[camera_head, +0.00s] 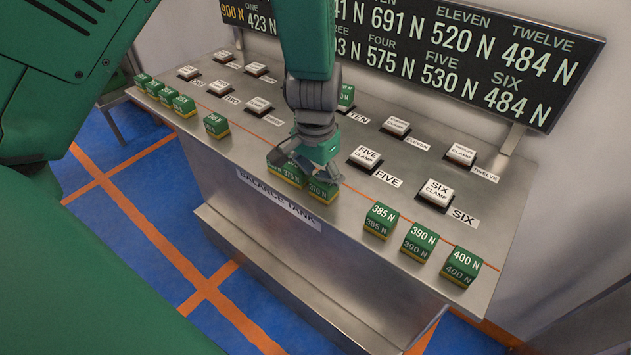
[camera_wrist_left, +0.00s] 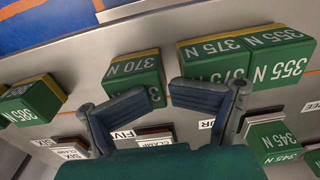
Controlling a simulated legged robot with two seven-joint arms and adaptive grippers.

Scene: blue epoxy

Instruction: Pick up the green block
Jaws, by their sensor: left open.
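Several green blocks with force labels and yellow or green bases stand on the metal console; the task does not single one out. The 370 N block (camera_head: 322,191) and the 375 N block (camera_head: 285,173) stand at the front edge, under my left gripper (camera_head: 316,152). In the wrist view, my left gripper (camera_wrist_left: 160,96) is open with nothing between its fingers. One finger partly covers the 370 N block (camera_wrist_left: 136,72); the 375 N (camera_wrist_left: 212,62) and 355 N (camera_wrist_left: 279,57) blocks stand side by side beyond the other. Contact cannot be told. My right gripper is not in view.
The 385 N (camera_head: 380,220), 390 N (camera_head: 419,242) and 400 N (camera_head: 462,266) blocks stand at the right front edge. More green blocks line the left edge. White clamp switches, such as FIVE (camera_head: 365,158) and SIX (camera_head: 437,193), rise behind. A dark display board (camera_head: 450,50) stands at the back.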

